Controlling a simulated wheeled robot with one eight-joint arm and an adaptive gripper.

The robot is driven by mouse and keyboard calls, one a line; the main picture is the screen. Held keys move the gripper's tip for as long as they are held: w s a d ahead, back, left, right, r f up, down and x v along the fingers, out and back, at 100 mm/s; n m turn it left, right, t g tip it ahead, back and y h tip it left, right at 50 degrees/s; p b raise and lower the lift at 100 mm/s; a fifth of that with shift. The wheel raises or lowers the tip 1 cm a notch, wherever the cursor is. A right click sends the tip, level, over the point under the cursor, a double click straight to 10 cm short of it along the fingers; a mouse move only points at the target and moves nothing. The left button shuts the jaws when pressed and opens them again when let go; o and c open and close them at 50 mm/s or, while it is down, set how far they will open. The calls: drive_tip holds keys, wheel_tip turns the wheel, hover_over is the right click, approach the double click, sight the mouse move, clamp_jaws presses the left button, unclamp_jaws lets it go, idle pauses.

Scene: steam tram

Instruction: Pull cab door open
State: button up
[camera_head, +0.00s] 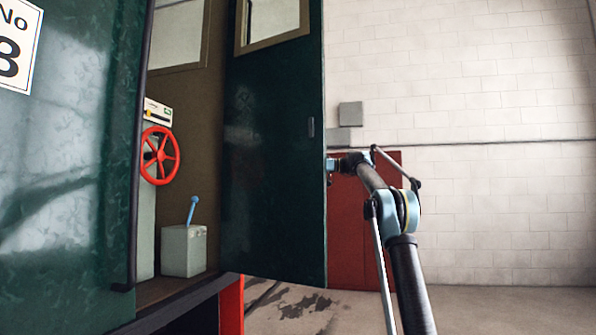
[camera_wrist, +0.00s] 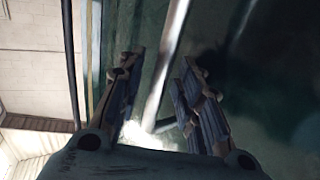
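The cab door (camera_head: 270,160) is a dark green panel with a framed window at its top. It stands swung out from the cab, and the interior shows to its left. A small dark grip (camera_head: 311,127) is on its visible face near the right edge. My gripper (camera_head: 333,166) is at the door's right edge, its tips hidden behind the door. In the wrist view my gripper (camera_wrist: 160,95) has its two fingers apart, with a pale metal bar (camera_wrist: 168,62) running between them in front of the green surface. Whether the fingers touch the bar is unclear.
Inside the cab are a red handwheel (camera_head: 160,155) and a grey box (camera_head: 184,250) with a blue lever (camera_head: 192,209). A dark step edge (camera_head: 180,305) runs below. A red panel (camera_head: 352,235) stands against the white brick wall (camera_head: 490,130). Floor at right is clear.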

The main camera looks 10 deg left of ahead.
drive_tip(key=shift+a, duration=0.1)
drive_tip(key=w+d, duration=0.2)
drive_tip(key=d, duration=1)
drive_tip(key=shift+w, duration=0.2)
drive_tip(key=shift+f, duration=0.1)
